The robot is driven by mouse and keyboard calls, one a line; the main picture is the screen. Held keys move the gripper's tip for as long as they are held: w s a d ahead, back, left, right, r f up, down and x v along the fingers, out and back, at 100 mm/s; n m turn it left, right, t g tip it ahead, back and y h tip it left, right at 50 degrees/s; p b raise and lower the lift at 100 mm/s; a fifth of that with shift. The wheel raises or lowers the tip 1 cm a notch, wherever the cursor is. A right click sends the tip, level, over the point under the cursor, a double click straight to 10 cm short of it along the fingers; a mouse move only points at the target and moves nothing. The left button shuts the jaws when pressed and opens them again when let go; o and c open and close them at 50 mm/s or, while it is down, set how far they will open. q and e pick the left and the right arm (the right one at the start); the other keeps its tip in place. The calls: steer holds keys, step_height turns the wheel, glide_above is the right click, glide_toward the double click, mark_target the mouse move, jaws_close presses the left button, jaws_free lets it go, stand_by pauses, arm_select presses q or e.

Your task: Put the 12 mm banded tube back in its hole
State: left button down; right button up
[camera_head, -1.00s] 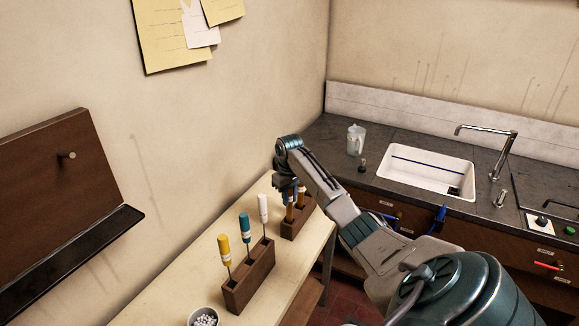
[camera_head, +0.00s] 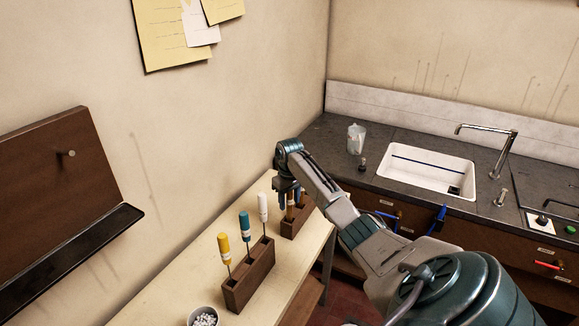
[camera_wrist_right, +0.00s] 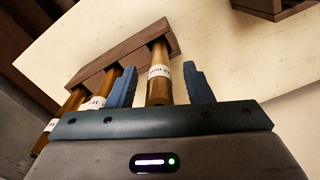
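My right gripper (camera_head: 290,196) points down over a dark wooden block (camera_head: 291,231) with brown tubes, at the far end of the pale table. In the right wrist view its two blue fingers (camera_wrist_right: 159,82) stand apart on either side of a brown tube with a white band (camera_wrist_right: 158,91), with a gap on each side. That tube's far end meets the wooden block (camera_wrist_right: 122,54). Two more white-banded brown tubes (camera_wrist_right: 104,87) (camera_wrist_right: 72,103) stand to its left. The band lettering is too small to read for sure. My left gripper is not in view.
A nearer wooden block (camera_head: 248,281) holds yellow (camera_head: 224,249), teal (camera_head: 244,224) and white (camera_head: 263,207) handled tools. A bowl of white beads (camera_head: 205,318) stands at the front. The wall is close on the left; a counter with a sink (camera_head: 428,168) lies right.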

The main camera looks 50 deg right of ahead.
steer(key=shift+r, duration=0.1)
steer(key=shift+r+b, duration=0.3)
steer(key=shift+r, duration=0.05)
step_height(320, 180, up, 10)
steer(key=b, duration=0.2)
steer(key=shift+f, duration=0.1)
stand_by(0.4)
